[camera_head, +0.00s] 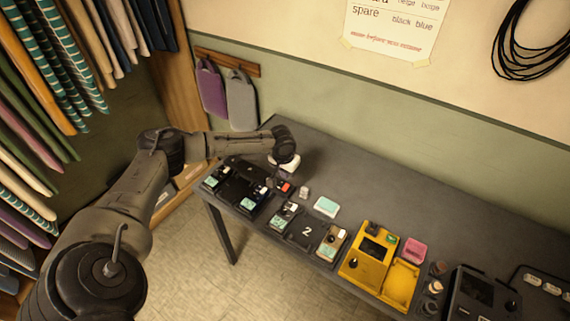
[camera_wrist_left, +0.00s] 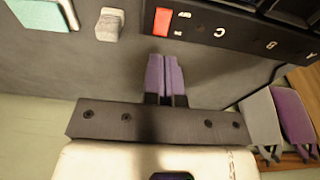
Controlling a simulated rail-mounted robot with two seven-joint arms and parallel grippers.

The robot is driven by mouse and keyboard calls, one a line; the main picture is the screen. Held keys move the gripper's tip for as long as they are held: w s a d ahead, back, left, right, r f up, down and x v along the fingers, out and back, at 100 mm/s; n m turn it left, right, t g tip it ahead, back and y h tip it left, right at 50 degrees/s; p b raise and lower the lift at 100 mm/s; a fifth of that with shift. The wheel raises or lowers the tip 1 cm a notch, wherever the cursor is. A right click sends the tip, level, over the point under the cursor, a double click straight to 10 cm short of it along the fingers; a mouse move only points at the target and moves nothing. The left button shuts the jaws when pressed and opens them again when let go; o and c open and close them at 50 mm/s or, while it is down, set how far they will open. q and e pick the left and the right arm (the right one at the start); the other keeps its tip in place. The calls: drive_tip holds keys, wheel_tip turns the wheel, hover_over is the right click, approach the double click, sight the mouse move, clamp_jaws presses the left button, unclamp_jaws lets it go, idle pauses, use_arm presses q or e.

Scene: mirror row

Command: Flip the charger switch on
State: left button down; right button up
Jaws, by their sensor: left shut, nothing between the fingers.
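The charger (camera_head: 238,197) is a long black unit at the left end of the table, with teal-faced devices in it. It also shows in the left wrist view (camera_wrist_left: 240,35), with letters A, B and C along its edge. Its red switch (camera_head: 285,187) is at the end near the table's middle; it also shows in the left wrist view (camera_wrist_left: 161,22). Whether it is on or off I cannot tell. My left gripper (camera_head: 273,180) is shut and empty, beside the charger. Its purple fingertips (camera_wrist_left: 164,60) appear just short of the red switch, apart from it.
A small grey piece (camera_head: 304,192) and a teal-topped block (camera_head: 326,206) lie near the switch. A black tray marked 2 (camera_head: 304,234), a yellow unit (camera_head: 363,265) and a pink block (camera_head: 414,249) are farther right. The table's back strip is clear.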

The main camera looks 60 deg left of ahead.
sight(288, 184)
use_arm(q)
drive_tip(key=shift+w+a+f, duration=0.1)
drive_tip(key=shift+w+f, duration=0.1)
drive_tip(key=shift+f, duration=1.2)
drive_tip(key=shift+w+a+f, duration=0.1)
drive_tip(key=shift+w+f, duration=0.05)
drive_tip(key=shift+f, duration=1.25)
